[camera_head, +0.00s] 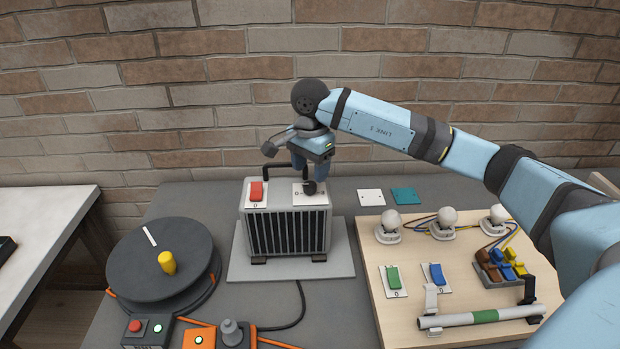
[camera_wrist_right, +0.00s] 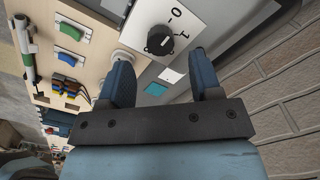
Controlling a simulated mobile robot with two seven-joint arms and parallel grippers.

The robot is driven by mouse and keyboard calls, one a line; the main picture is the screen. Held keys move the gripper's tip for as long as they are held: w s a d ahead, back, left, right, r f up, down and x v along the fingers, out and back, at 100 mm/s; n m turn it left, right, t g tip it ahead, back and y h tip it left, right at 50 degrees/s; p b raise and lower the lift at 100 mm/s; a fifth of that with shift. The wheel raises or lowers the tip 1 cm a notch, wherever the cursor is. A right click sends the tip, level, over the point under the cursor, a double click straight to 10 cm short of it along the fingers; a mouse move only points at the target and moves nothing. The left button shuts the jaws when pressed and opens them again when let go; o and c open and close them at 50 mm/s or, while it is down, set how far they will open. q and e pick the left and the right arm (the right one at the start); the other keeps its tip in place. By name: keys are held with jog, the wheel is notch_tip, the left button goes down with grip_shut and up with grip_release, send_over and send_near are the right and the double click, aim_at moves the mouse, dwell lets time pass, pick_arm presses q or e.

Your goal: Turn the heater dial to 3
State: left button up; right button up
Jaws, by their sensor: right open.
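The heater (camera_head: 290,232) is a grey box with a dark grille, standing on a light plate. On its top are a red switch (camera_head: 256,191) and a white dial plate with a round black dial (camera_head: 310,188). In the right wrist view the dial (camera_wrist_right: 160,41) shows with the marks 0 and 1 beside it; other marks are out of frame or hidden. My right gripper (camera_head: 308,175) is open above the dial, pointing down. In the wrist view its fingers (camera_wrist_right: 160,62) are apart with nothing between them, and the dial lies just beyond the tips. My left gripper is not in view.
A wooden board (camera_head: 405,312) with bulbs, switches and a grey tube (camera_head: 480,317) is right of the heater. A dark turntable (camera_head: 160,258) with a yellow peg (camera_head: 167,263) is at left. A cable runs in front of the heater. A brick wall (camera_head: 220,80) stands behind.

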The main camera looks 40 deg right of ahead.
aim_at(310, 184)
jog(key=shift+f, duration=2.15)
jog(key=shift+c, duration=0.4)
jog(key=c, duration=0.9)
jog(key=shift+o, duration=0.2)
